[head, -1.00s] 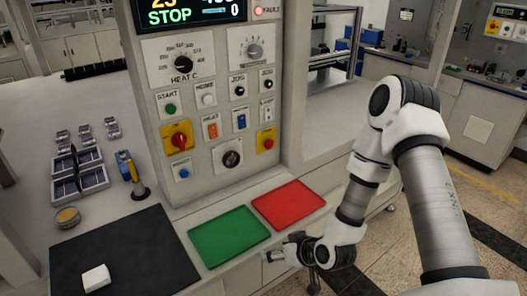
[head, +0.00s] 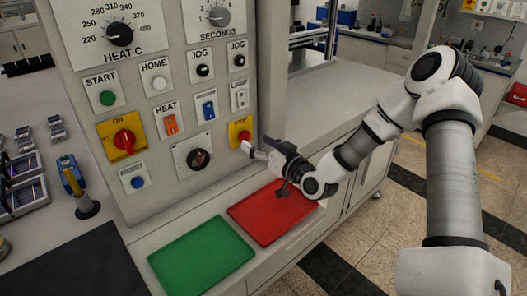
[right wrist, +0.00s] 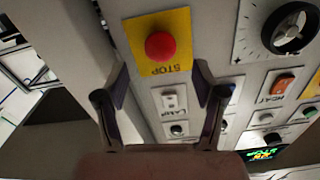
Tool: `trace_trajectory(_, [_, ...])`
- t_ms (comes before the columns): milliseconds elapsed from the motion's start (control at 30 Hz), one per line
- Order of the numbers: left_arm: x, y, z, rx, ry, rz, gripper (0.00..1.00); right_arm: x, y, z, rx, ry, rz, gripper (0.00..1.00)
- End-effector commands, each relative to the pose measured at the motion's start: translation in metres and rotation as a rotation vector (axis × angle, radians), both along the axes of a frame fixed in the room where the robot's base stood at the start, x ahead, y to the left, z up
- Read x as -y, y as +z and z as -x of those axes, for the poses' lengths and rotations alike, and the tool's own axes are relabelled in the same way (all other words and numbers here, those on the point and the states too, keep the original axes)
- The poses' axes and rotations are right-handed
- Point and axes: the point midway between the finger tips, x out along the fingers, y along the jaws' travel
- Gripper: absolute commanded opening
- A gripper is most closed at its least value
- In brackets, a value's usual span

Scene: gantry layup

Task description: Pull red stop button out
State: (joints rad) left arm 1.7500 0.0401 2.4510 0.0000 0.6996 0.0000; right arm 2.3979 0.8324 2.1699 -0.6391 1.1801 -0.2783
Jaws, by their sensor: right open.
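The red stop button (head: 243,137) is a round knob on a yellow plate (head: 236,127), low on the right of the upright control panel. In the right wrist view the red button (right wrist: 160,46) shows whole, with STOP upside down beside it. My right gripper (head: 251,149) is just in front of the button, at its lower right in the head view. In the right wrist view its two fingers (right wrist: 162,78) are spread, empty, with the button ahead of the gap between them. Contact with the button is not visible. My left gripper is out of view.
A red-handled ON switch (head: 123,139) on a yellow plate, a black knob (head: 199,159) and a LAMP switch (right wrist: 172,101) share the panel. Green (head: 202,256) and red (head: 270,212) mats lie on the ledge below. A blue-and-yellow tool (head: 73,178) stands left.

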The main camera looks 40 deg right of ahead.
Motion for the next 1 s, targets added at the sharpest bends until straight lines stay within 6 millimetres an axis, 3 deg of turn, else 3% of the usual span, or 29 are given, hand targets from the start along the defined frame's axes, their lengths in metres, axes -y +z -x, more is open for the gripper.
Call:
trace_trajectory(200, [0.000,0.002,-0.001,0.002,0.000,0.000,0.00,-0.004,0.000,-0.034,-0.001,0.003,0.003,0.69])
trace_trajectory(500, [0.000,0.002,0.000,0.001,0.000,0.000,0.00,-0.004,0.000,-0.040,-0.001,0.001,-0.002,0.69])
trace_trajectory(533, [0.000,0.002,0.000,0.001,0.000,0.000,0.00,-0.004,0.000,-0.040,-0.001,0.001,-0.002,0.66])
trace_trajectory(700, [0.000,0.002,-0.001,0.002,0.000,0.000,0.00,-0.004,0.000,-0.040,-0.001,0.001,-0.001,0.07])
trace_trajectory(1000, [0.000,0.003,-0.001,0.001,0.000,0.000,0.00,-0.004,0.000,-0.038,-0.002,0.001,-0.001,0.07])
